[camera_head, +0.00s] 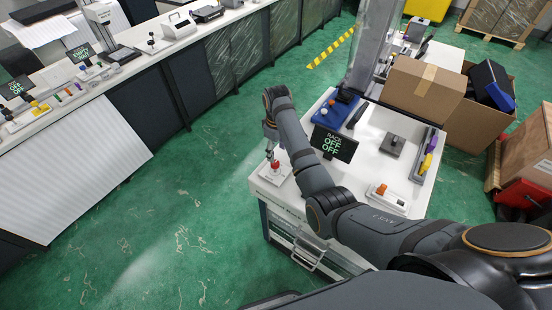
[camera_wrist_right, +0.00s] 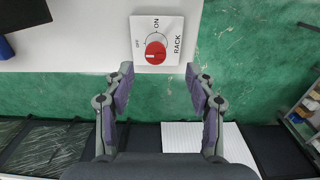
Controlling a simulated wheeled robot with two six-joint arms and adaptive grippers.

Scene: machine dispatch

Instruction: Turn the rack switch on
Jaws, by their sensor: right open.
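The rack switch is a round red knob (camera_wrist_right: 155,53) on a white plate (camera_wrist_right: 172,28) marked RACK, ON and OFF. In the head view the red knob (camera_head: 275,165) sits at the left front corner of the white-topped cart (camera_head: 375,130). The knob's exact pointing is too small to read surely. A small black display (camera_head: 333,143) on the cart reads RACK OFF OFF. My right gripper (camera_wrist_right: 159,73) is open and empty, its fingers apart on either side just short of the knob. In the head view the right gripper (camera_head: 271,148) is above the knob, partly hidden by my arm. My left gripper is not in view.
The cart top also holds a blue tray (camera_head: 335,108), a grey block with a knob (camera_head: 393,145) and an orange switch (camera_head: 381,190). A cardboard box (camera_head: 425,85) stands behind. A long bench (camera_head: 150,55) runs along the left, with clear green floor between.

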